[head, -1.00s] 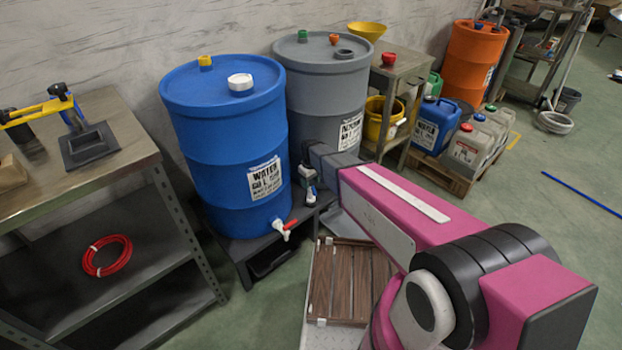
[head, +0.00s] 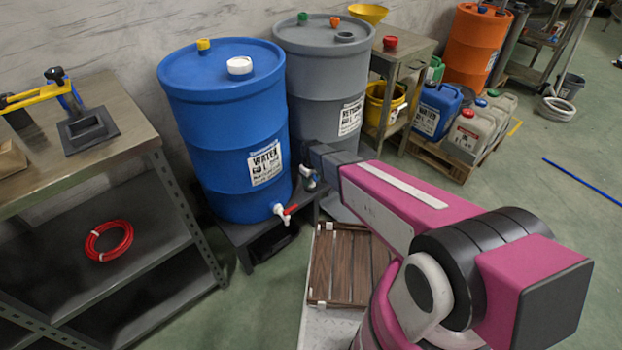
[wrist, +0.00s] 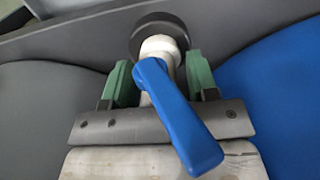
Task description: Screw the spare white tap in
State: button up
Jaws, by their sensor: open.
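In the wrist view, a white tap (wrist: 158,45) with a blue lever (wrist: 180,115) stands between the green fingers of my gripper (wrist: 161,82). The fingers are open, one on each side of the tap. The tap's far end meets a dark round fitting (wrist: 152,28) on a dark grey surface; how deep it sits is hidden. In the head view, the tap's blue and white parts (head: 308,179) show small beside my arm's end, by the blue drum (head: 228,140) and the grey drum (head: 325,75). My fingers are too small to make out there.
Another white tap with a red lever (head: 285,212) sticks out low on the blue drum. Both drums stand close together on a dark stand (head: 240,238).

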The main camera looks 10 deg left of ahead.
grip_shut()
jog(key=shift+r, duration=0.15)
jog(key=shift+s+d+r, duration=0.1)
jog(key=shift+r, duration=1.6)
jog(key=shift+s+d+r, duration=0.1)
jog(key=shift+r, duration=1.6)
